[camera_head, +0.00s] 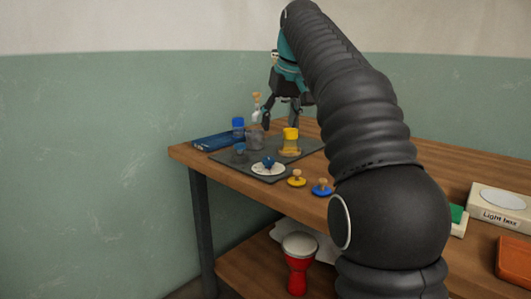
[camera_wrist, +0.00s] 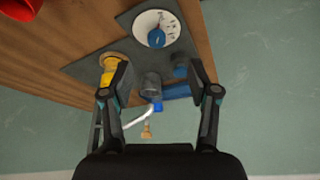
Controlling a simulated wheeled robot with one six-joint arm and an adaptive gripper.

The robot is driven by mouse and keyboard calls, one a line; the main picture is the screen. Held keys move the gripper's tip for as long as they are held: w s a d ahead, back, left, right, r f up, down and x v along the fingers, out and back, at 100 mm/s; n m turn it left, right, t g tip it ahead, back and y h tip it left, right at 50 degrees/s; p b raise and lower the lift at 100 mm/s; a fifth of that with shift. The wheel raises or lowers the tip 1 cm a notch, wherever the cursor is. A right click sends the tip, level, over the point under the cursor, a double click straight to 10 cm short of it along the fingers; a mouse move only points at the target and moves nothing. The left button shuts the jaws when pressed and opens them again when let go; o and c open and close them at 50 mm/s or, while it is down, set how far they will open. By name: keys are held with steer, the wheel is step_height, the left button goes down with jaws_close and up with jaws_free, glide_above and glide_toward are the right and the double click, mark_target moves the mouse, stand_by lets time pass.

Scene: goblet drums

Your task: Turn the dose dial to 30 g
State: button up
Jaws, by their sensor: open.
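The dose dial (camera_head: 254,170) is a round white disc with a blue knob (camera_head: 268,162) at its centre, on the front part of a dark grey mat (camera_head: 229,167). In the wrist view the dial (camera_wrist: 143,20) lies at the top, with dark marks too small to read. The blue knob (camera_wrist: 156,37) there has a pointer, but I cannot tell the value it points to. My gripper (camera_head: 281,120) is above the back of the mat, apart from the dial. In the wrist view my gripper (camera_wrist: 160,82) has its two fingers wide apart, with nothing held between them.
Yellow (camera_head: 297,180) and blue (camera_head: 322,188) discs with wooden knobs lie near the table's front edge. A light box (camera_head: 498,208) sits at right.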

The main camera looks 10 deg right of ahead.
mark_target(269, 157)
steer(key=w+b+x, duration=0.1)
steer(key=x, duration=0.3)
steer(key=b+x, duration=0.2)
steer(key=x, duration=0.3)
steer(key=w+r+b+x, duration=0.1)
steer(key=b+x, duration=0.1)
steer(key=x, duration=0.3)
steer(key=shift+w+d, duration=0.2)
steer(key=shift+w, duration=0.15)
steer(key=c, duration=1.1)
